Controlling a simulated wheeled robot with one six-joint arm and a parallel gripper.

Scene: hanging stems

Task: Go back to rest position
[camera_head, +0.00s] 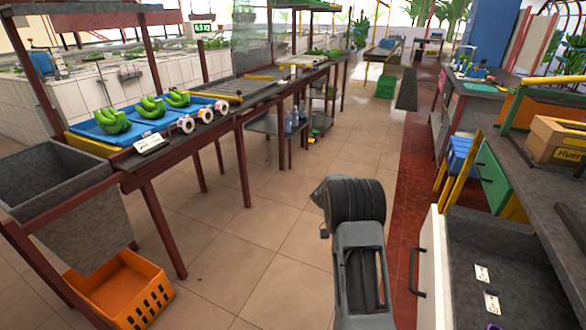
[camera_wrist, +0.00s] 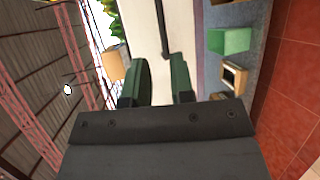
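My gripper (camera_wrist: 161,88) shows in the wrist view as two dark green fingers with a gap between them. It is open, and nothing is between the fingers. In the head view my dark grey arm stands upright at the lower middle, over the tiled floor, and its gripper cannot be made out. The wrist view is turned on its side and shows a roof, a pale surface and red floor tiles.
Left, green banana bunches (camera_head: 112,121) lie in blue trays on a long table, beside tape rolls (camera_head: 186,124). An orange crate (camera_head: 122,291) stands below. Right, an open drawer (camera_head: 462,270) holds small cards. A cardboard box (camera_head: 557,141) sits above. The tiled aisle (camera_head: 330,150) is clear.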

